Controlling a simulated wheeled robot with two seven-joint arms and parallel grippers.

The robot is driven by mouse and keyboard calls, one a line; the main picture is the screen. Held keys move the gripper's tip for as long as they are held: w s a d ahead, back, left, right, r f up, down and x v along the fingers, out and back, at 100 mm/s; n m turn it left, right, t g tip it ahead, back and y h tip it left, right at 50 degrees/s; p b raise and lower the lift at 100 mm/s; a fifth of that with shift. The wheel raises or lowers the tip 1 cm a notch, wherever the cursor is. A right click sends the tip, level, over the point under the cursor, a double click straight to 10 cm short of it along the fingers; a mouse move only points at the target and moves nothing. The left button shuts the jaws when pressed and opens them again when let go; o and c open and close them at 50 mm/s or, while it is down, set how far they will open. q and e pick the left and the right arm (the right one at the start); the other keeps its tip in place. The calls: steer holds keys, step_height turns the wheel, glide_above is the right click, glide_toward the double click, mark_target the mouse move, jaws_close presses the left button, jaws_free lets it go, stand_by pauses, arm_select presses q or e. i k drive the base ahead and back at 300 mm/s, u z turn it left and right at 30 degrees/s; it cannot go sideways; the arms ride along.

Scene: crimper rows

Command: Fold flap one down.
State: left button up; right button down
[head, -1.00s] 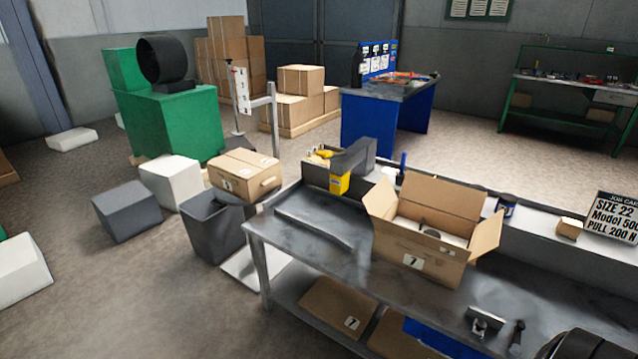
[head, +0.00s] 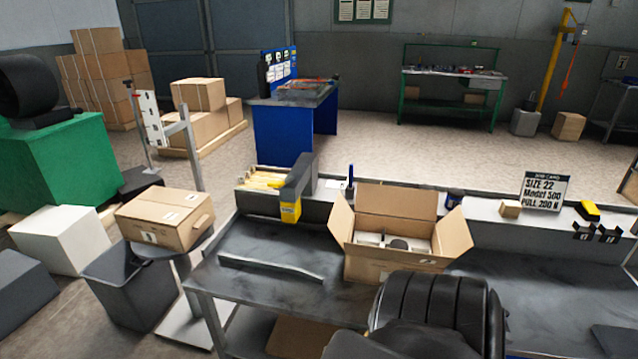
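An open cardboard box (head: 380,268) stands on the grey workbench (head: 240,248). Its back flap (head: 397,205) stands up. Its left flap (head: 341,217) and right flap (head: 456,234) splay outward. No flap covers the opening, and pale and dark contents (head: 395,242) show inside. I cannot tell which flap is flap one. Neither of my grippers is in view. A black ribbed part, seemingly of my own arm, hides the box's lower right front and the bench there.
A grey and yellow device (head: 292,195) and a blue upright tool (head: 350,180) stand left of the box. A job card (head: 544,191), small carton (head: 510,209) and dark pot (head: 454,199) are to its right. A closed carton (head: 165,216) sits further left.

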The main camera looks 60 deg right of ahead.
mark_target(339, 222)
steer(key=z, duration=0.5)
steer(key=i, duration=0.8)
steer(key=z, duration=0.65)
